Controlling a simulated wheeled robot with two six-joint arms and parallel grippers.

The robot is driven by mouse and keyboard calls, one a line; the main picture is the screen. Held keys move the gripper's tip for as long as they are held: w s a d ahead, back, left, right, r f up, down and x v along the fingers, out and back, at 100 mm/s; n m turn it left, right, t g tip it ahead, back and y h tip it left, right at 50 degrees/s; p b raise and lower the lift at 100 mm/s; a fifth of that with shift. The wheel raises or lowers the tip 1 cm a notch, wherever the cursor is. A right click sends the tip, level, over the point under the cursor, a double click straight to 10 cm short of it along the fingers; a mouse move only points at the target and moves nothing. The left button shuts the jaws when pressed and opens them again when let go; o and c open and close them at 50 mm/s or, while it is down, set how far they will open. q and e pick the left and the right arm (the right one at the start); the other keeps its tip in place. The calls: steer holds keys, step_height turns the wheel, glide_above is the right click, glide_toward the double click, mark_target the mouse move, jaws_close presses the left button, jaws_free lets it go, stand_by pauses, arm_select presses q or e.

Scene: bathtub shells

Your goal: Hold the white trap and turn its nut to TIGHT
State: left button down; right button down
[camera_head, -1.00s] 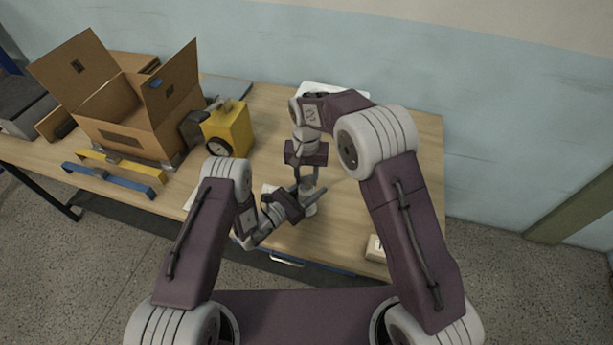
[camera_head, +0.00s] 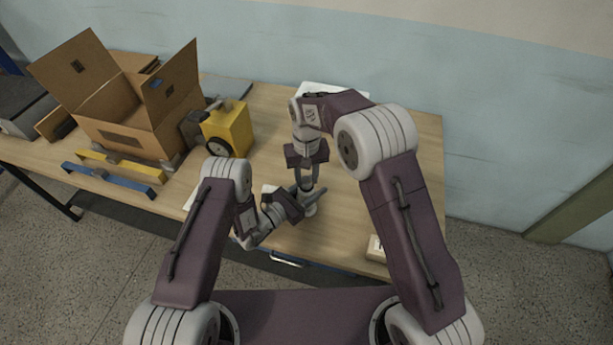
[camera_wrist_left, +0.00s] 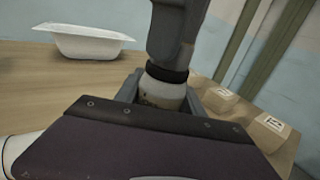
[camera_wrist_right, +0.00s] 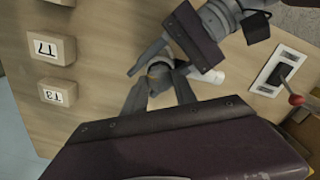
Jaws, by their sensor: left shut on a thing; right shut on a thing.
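The white trap (camera_wrist_left: 160,92) stands upright on the table, with a dark ring-shaped nut (camera_wrist_left: 165,72) at its top. In the head view only a small white part of the trap (camera_head: 311,210) shows below the grippers. My left gripper (camera_head: 304,197) comes in from the left, low and sideways, and is shut on the trap's body. My right gripper (camera_head: 309,188) points down from above and is shut on the nut; its fingers (camera_wrist_right: 158,88) also show in the right wrist view. Fingers hide much of the trap and nut. I cannot read a TIGHT mark.
A white bathtub shell (camera_wrist_left: 85,42) lies at the back. Small labelled boxes (camera_wrist_right: 52,48) (camera_wrist_right: 57,91) sit to one side. A plate with a red-tipped lever (camera_wrist_right: 280,72), a yellow machine (camera_head: 228,128) and an open carton (camera_head: 125,110) stand on the left part of the table.

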mark_target(307, 180)
steer(key=c, duration=1)
jaws_free()
steer(key=shift+o, duration=0.2)
step_height(307, 180, up, 12)
arm_select(q)
steer(key=c, duration=0.6)
jaws_free()
steer(key=shift+c, duration=0.2)
